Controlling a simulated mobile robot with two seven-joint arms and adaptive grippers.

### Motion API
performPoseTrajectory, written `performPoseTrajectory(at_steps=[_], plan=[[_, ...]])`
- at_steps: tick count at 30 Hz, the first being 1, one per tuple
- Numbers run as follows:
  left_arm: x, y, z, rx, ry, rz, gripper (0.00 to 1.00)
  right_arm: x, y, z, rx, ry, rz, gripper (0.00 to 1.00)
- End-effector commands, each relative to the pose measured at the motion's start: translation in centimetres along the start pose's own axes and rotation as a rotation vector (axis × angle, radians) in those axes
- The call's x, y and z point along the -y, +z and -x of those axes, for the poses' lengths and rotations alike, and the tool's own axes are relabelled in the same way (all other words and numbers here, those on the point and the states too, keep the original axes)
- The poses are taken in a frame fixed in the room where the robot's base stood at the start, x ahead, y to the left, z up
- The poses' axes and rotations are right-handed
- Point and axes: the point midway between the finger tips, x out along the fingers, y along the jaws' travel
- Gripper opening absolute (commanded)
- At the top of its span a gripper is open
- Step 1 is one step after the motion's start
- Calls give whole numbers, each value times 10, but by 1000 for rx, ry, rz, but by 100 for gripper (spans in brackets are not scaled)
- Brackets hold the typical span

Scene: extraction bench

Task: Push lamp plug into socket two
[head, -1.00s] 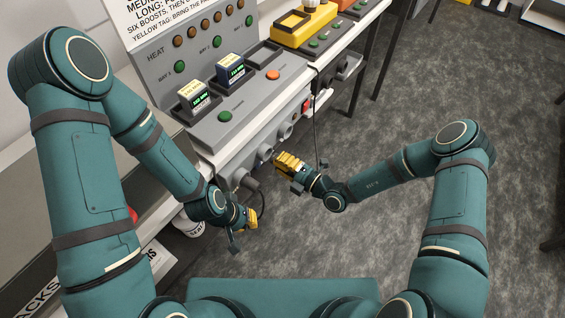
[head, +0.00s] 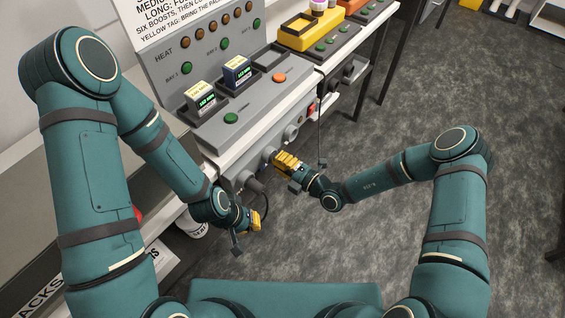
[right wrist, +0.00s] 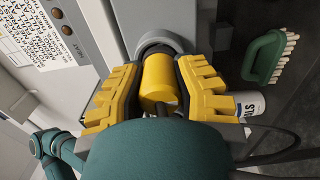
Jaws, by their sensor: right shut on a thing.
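My right gripper (head: 284,159) is at the bench's front panel, its yellow fingers facing a round socket (head: 268,153). In the right wrist view the fingers (right wrist: 158,92) are shut around a yellow cylindrical plug (right wrist: 158,76). The plug's far end points at a grey round socket collar (right wrist: 160,40) and overlaps it in the picture. I cannot tell how deep it sits. My left gripper (head: 254,220) hangs lower left, below the panel; its finger gap is too small to read.
A dark plug with a looping cable (head: 254,185) is at the panel's left socket. Another round fitting (head: 291,132) lies to the right. The right wrist view shows a green brush (right wrist: 264,57) and a white container (right wrist: 250,103). Open floor lies right of the bench.

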Motion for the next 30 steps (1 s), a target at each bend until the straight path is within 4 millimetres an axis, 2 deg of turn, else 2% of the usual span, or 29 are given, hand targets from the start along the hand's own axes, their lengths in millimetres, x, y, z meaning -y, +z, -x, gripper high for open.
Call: performPoseTrajectory(at_steps=[6, 7, 8, 9, 20, 23, 30], plan=[[0, 0, 0, 0, 0, 0, 0, 0, 0, -5, 0, 1, 0, 0], [0, 0, 0, 0, 0, 0, 0, 0, 0, -5, 0, 0, 0, 41], [0, 0, 0, 0, 0, 0, 0, 0, 0, -5, 0, 0, 0, 52], [0, 0, 0, 0, 0, 0, 0, 0, 0, -5, 0, 0, 0, 56], [0, 0, 0, 0, 0, 0, 0, 0, 0, 0, 1, 0, 0, 56], [0, 0, 0, 0, 0, 0, 0, 0, 2, 10, 2, -1, 1, 56], [0, 0, 0, 0, 0, 0, 0, 0, 1, 57, 4, -2, -2, 56]])
